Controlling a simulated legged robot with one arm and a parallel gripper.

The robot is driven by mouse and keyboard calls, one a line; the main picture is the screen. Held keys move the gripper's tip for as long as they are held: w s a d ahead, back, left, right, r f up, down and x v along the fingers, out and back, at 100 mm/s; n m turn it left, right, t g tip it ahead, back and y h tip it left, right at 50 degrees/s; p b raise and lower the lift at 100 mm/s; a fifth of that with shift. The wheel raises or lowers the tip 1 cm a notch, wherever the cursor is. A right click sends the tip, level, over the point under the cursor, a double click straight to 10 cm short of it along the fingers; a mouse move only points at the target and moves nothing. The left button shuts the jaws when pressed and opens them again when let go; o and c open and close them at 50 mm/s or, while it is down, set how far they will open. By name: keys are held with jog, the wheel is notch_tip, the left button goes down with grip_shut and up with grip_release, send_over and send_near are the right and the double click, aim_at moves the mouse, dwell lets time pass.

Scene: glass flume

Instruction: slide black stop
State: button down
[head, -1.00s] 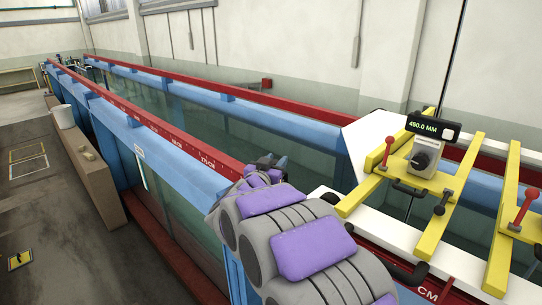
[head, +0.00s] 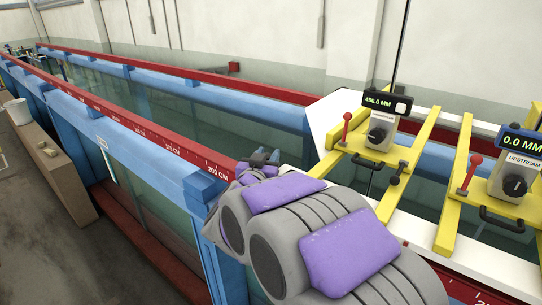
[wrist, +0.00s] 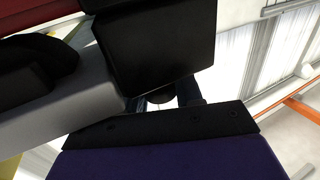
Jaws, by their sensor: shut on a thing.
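My gripper (head: 263,157) reaches to the near end of the white rail beside the red-topped flume wall; my purple-padded arm hides much of that spot. In the wrist view, my gripper's dark fingers (wrist: 172,98) are shut on what looks like the black stop (wrist: 155,45), a dark block lying against a pale grey bar (wrist: 60,95). The exact contact is dark and partly hidden. In the head view I cannot make out the stop clearly behind my arm.
A yellow carriage (head: 350,151) with a 450.0 MM display (head: 386,103) straddles the flume on the right. A second one, marked UPSTREAM (head: 522,162), reads 0.0 MM. The glass flume (head: 190,108) runs away to the left.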

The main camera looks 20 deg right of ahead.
jog(key=c, duration=1.2)
grip_release()
jog(key=shift+a, duration=0.2)
jog(key=o, duration=0.3)
jog(key=shift+s+a+r, duration=0.2)
jog(key=shift+s+a, duration=0.05)
jog(key=shift+a, duration=0.15)
jog(key=shift+o, duration=0.4)
jog(key=shift+w+a, duration=0.15)
jog(key=shift+a, duration=0.05)
jog(key=shift+d, duration=0.6)
jog(key=shift+s, duration=0.4)
jog(key=a+v, duration=0.1)
jog(key=v, duration=1.6)
jog(key=shift+w+a+b, duration=0.2)
jog(key=shift+w+b, duration=0.05)
jog(key=shift+b, duration=0.15)
